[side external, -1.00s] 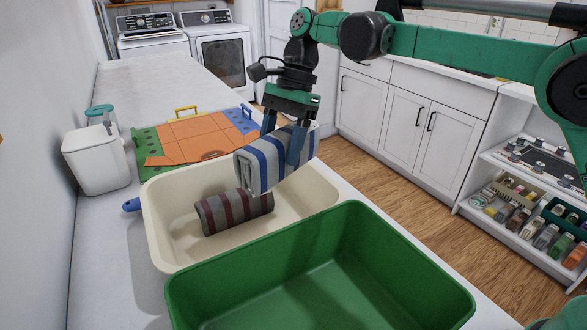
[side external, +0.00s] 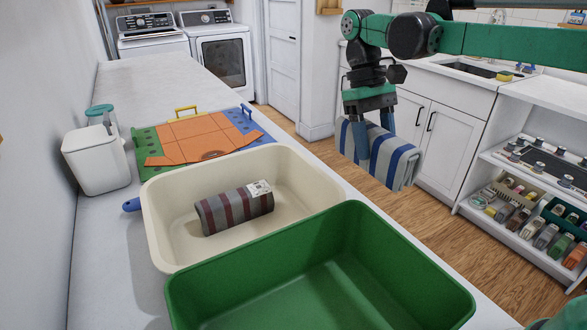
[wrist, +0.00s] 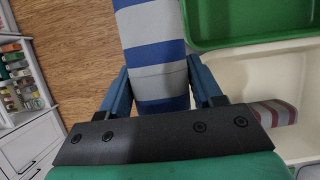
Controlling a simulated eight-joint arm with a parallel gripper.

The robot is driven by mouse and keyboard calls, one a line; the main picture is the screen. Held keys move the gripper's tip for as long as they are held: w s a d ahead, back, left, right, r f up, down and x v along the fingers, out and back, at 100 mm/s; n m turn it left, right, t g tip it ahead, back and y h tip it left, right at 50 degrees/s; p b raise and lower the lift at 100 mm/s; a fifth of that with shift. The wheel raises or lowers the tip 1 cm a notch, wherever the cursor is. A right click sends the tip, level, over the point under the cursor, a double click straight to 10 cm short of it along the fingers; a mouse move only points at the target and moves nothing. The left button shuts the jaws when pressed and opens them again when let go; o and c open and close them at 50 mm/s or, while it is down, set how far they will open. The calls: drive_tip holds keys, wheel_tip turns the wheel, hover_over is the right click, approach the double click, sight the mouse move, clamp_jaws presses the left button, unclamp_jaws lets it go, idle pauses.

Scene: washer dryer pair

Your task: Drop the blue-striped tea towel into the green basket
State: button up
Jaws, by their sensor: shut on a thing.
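The blue-striped tea towel (side external: 385,155) is a rolled grey-and-blue bundle held in the air. My gripper (side external: 374,146) is shut on it, with a blue finger on each side. In the wrist view the towel (wrist: 152,55) sits between my fingertips (wrist: 157,88). The green basket (side external: 318,295) is empty and stands at the front of the counter, below and left of the towel in the side view. The basket's corner (wrist: 230,22) shows at the top right of the wrist view. The towel hangs beyond the counter edge, over the wooden floor.
A cream tub (side external: 290,190) behind the basket holds a red-striped grey roll (side external: 234,208) with a white label. A colourful folding board (side external: 190,138) and a white bin (side external: 96,158) stand farther back. A shelf of bottles (side external: 530,200) is at the right.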

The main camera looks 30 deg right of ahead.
drive_tip(key=s+a, duration=1.2)
drive_tip(key=a, duration=0.5)
drive_tip(key=shift+s+d+f, duration=0.1)
drive_tip(key=shift+f, duration=1.4)
drive_tip(key=shift+s+d+f, duration=0.1)
drive_tip(key=shift+f, duration=1.35)
drive_tip(key=o, duration=1)
drive_tip(key=shift+r, duration=0.1)
drive_tip(key=shift+v, duration=2.8)
